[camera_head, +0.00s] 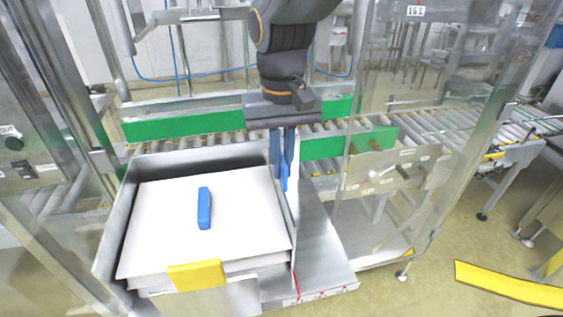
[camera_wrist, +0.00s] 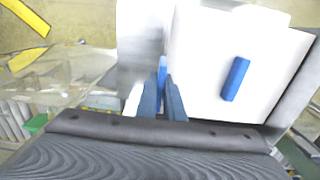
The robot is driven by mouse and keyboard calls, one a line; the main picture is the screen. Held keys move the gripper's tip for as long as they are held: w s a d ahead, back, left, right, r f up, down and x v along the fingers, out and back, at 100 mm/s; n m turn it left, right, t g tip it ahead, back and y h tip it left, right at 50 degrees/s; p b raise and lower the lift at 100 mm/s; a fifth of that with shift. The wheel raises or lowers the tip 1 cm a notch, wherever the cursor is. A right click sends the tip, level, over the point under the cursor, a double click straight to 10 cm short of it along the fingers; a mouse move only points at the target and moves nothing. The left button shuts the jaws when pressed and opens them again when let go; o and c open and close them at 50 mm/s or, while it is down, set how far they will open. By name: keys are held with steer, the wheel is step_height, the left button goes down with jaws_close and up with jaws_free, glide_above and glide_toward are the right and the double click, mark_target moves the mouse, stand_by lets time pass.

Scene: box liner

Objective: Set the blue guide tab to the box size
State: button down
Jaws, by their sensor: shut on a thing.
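My gripper (camera_head: 284,178) points down at the right side of the metal tray (camera_head: 110,237), its two fingers close together. It is shut on the blue guide tab (camera_wrist: 162,68), which shows as a blue strip between the fingertips in the wrist view. In the head view the fingers mostly hide the tab. The tab is at a thin upright guide plate (camera_head: 294,212) along the right edge of the white stack (camera_head: 160,235). A red mark (camera_head: 296,283) shows at the front, below the plate. I cannot read any size scale.
A separate blue bar (camera_head: 204,208) lies on the white stack. A yellow piece (camera_head: 196,275) is at the tray's front. A bare metal shelf (camera_head: 318,245) lies right of the plate. Green rails (camera_head: 185,124) and a roller conveyor (camera_head: 440,125) run behind. Clear panels stand around.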

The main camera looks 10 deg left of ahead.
steer(key=c, duration=1.9)
jaws_free()
steer(key=shift+o, duration=0.2)
steer(key=shift+r, duration=0.1)
step_height(320, 180, up, 8)
steer(key=shift+f+b, duration=0.2)
steer(key=shift+b, duration=0.65)
